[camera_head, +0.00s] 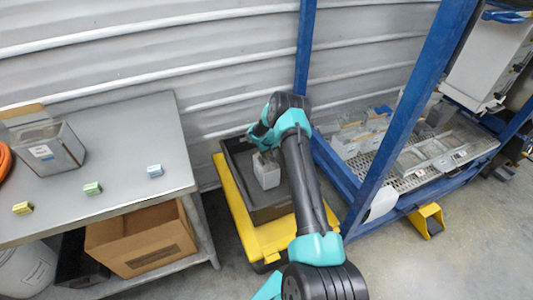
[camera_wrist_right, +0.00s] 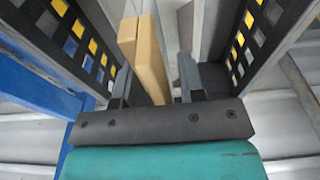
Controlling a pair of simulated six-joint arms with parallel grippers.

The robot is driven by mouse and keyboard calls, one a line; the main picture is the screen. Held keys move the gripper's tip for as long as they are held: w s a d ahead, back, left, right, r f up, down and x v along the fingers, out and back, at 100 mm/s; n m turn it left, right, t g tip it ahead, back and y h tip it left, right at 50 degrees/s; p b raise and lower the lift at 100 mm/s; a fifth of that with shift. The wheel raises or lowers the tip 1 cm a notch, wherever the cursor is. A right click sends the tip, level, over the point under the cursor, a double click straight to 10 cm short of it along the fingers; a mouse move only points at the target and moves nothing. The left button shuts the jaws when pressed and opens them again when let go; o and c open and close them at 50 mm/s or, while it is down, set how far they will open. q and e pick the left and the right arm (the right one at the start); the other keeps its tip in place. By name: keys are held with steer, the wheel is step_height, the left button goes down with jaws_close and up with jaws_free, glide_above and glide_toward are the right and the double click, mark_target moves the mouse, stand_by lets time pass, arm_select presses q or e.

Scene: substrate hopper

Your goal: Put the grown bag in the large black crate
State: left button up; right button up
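The large black crate (camera_head: 238,160) sits on a yellow wheeled base (camera_head: 232,207) near the wall. A pale, block-shaped bag (camera_head: 267,172) is upright inside it, below my right gripper (camera_head: 263,148). The right wrist view shows the crate's dark perforated walls (camera_wrist_right: 245,45) on both sides. There the two fingers of my right gripper (camera_wrist_right: 155,88) stand apart, with a tan slab-like thing (camera_wrist_right: 152,62) between them and gaps beside it. I cannot tell whether this slab is part of the bag. My left gripper is out of view.
A grey table (camera_head: 135,130) at left holds a grey bin (camera_head: 50,155) with a label and several small coloured blocks. A cardboard box (camera_head: 140,240) is on its lower shelf. A blue frame post (camera_head: 400,120) stands close right of the crate. Open floor lies at front right.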

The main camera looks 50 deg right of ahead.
step_height(320, 180, up, 12)
steer(key=s, duration=0.1)
steer(key=shift+s+a, duration=0.35)
stand_by(0.4)
stand_by(0.5)
steer(key=s+a+f+n+y, duration=0.1)
steer(key=s+a+f, duration=0.15)
steer(key=a, duration=0.75)
steer(key=s+a+f+y, duration=0.1)
steer(key=a+f, duration=0.2)
steer(key=a, duration=0.6)
steer(key=s+a+f+n+y, duration=0.1)
steer(key=s+a+f, duration=0.1)
steer(key=a, duration=0.8)
steer(key=s+a+n+y, duration=0.1)
steer(key=s+a, duration=1.5)
steer(key=s, duration=0.1)
steer(key=shift+s+a+r+g, duration=0.15)
steer(key=shift+r+g, duration=0.25)
